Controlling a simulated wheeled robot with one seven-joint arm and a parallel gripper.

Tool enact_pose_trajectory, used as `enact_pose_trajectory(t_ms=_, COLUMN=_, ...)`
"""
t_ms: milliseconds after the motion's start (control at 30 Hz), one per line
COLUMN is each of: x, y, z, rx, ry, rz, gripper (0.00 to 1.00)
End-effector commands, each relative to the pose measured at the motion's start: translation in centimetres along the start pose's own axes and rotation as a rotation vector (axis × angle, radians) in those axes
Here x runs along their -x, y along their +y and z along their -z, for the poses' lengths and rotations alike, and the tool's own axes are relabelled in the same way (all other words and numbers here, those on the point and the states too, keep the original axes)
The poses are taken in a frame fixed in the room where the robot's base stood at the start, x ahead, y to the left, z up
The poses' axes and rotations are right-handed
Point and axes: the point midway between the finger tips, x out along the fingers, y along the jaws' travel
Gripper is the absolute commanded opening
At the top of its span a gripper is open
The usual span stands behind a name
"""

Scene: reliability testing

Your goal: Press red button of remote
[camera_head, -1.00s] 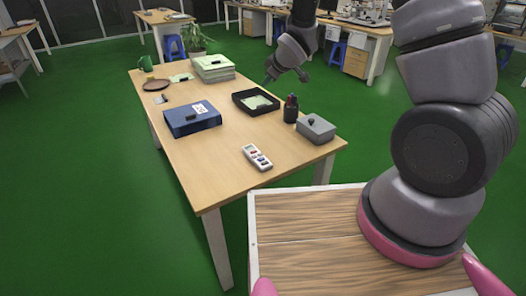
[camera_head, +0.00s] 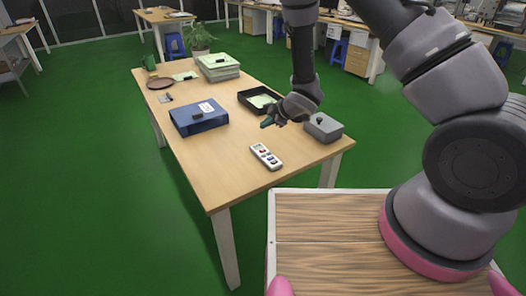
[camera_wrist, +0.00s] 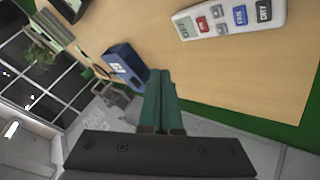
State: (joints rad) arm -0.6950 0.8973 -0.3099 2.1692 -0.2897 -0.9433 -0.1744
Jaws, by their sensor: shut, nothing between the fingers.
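The white remote (camera_head: 266,156) lies on the wooden table (camera_head: 228,172) near its front right part. Part of the remote is cut off by the top edge. My gripper (camera_head: 267,123) is above the table, behind the remote in the head view and apart from it. In the wrist view its two teal fingers (camera_wrist: 161,78) are together with nothing between them.
A blue binder box (camera_head: 199,118) lies left of the remote. A grey lidded box (camera_head: 323,128) and a black tray (camera_head: 254,104) stand near my gripper. The table surface around the remote is clear.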

Motion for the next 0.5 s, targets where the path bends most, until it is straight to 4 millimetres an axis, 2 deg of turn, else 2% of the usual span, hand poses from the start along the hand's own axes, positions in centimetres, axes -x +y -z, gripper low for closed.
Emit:
enact_pose_trajectory(t_ms=167, x=-1.0, y=-0.8, z=-0.8, rx=-0.001, ry=-0.003, rz=0.003, gripper=0.0)
enact_pose_trajectory(t_ms=500, x=-4.3, y=-3.2, z=-3.2, rx=-0.001, ry=-0.003, rz=0.001, gripper=0.0)
